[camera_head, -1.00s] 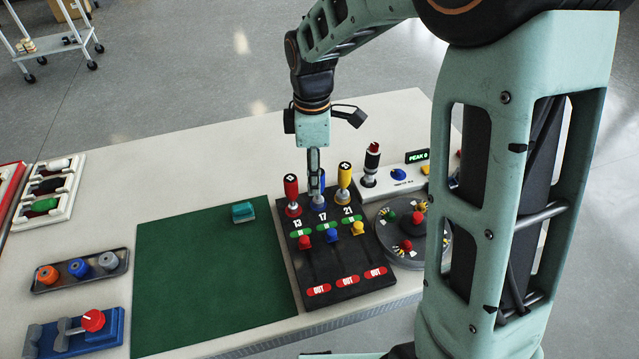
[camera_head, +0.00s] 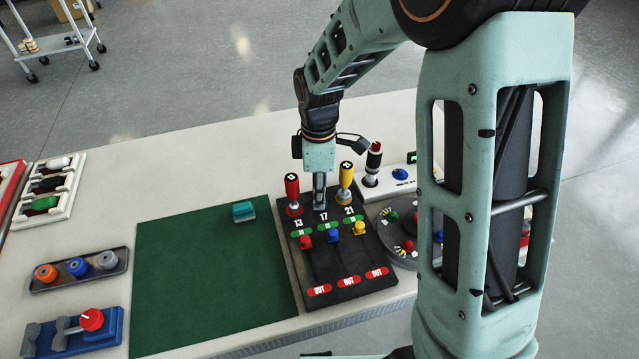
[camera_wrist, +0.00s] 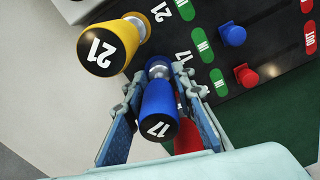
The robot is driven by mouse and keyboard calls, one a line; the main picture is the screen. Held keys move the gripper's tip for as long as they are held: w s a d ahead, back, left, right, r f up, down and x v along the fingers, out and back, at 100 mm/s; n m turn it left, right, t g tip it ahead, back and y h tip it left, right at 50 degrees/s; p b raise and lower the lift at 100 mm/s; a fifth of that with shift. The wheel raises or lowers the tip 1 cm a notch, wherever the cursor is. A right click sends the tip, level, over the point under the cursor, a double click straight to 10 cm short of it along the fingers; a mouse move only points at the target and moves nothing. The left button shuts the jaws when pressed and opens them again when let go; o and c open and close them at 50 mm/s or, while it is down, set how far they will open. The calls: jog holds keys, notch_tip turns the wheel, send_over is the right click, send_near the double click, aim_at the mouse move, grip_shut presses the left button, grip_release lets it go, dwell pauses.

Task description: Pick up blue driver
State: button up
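The blue driver (camera_wrist: 160,110), marked 17 on its end, stands upright in the middle slot of a black rack (camera_head: 318,262). In the head view my gripper hides most of it. My gripper (camera_head: 319,203) points down over the middle slot. In the wrist view my gripper (camera_wrist: 162,120) has one finger on each side of the blue handle, with gaps showing, so it is open around the driver. The yellow driver (camera_head: 346,180), marked 21, stands to the right. The red driver (camera_head: 292,190) stands to the left, partly hidden by a finger in the wrist view.
Small red, blue and yellow knobs (camera_head: 333,236) sit in front on the rack. A green mat (camera_head: 205,285) with a teal block (camera_head: 244,211) lies to the left. A round dial station (camera_head: 398,246) and a white panel (camera_head: 388,187) stand close on the right.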

grip_shut()
jog(key=shift+r, duration=0.1)
